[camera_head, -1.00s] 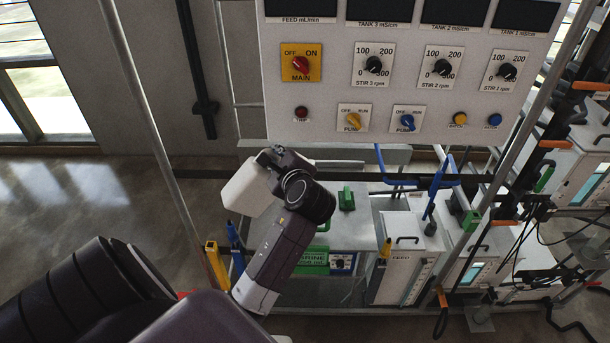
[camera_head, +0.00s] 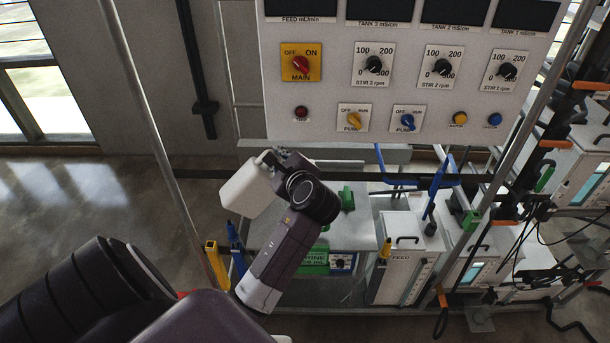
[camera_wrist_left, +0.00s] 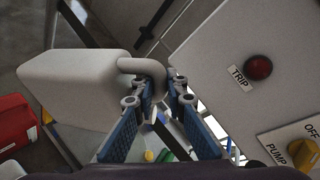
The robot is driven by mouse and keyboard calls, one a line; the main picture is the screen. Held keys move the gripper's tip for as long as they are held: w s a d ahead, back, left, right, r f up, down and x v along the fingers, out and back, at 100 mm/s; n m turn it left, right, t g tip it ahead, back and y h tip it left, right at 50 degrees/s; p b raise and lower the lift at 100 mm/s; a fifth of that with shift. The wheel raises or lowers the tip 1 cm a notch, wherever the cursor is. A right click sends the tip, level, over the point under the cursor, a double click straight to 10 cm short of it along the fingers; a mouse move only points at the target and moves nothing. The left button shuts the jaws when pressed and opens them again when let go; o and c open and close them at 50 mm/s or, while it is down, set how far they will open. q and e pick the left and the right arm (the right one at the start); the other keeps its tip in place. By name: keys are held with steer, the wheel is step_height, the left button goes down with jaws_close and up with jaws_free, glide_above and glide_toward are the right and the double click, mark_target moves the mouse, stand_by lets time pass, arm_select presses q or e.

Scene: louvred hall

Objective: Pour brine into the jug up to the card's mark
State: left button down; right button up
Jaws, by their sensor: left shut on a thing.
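My left gripper (camera_head: 271,159) is shut on the handle of a white container (camera_head: 247,187) and holds it in the air, tilted, below the control panel's left end. In the left wrist view the blue-padded fingers (camera_wrist_left: 155,94) close around the handle, and the white body (camera_wrist_left: 75,85) extends to the left. Its contents do not show. A green label reading BRINE (camera_head: 314,262) is on a low box behind my left arm, partly covered by it. I cannot make out a card with a mark. My right gripper does not show.
The control panel (camera_head: 330,92) with knobs and switches hangs above. The FEED box (camera_head: 402,262) and other white boxes stand to the right. A slanted grey post (camera_head: 150,120) rises left of the container. A red object (camera_wrist_left: 25,128) lies lower left in the wrist view.

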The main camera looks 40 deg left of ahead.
arm_select(q)
steer(key=shift+r, duration=0.2)
steer(key=shift+w+f+m, duration=0.25)
steer(key=shift+f+m, duration=0.05)
stand_by(0.5)
steer(key=shift+w+d+f, duration=0.15)
steer(key=shift+f, duration=0.15)
stand_by(0.5)
steer(key=shift+w+f+m+g, duration=0.15)
steer(key=shift+f+m+g, duration=0.15)
steer(key=shift+m, duration=0.1)
steer(key=shift+d, duration=0.1)
steer(key=shift+w+f, duration=0.1)
steer(key=shift+f, duration=0.1)
stand_by(0.3)
steer(key=shift+f+y, duration=0.1)
steer(key=shift+y, duration=0.2)
stand_by(0.3)
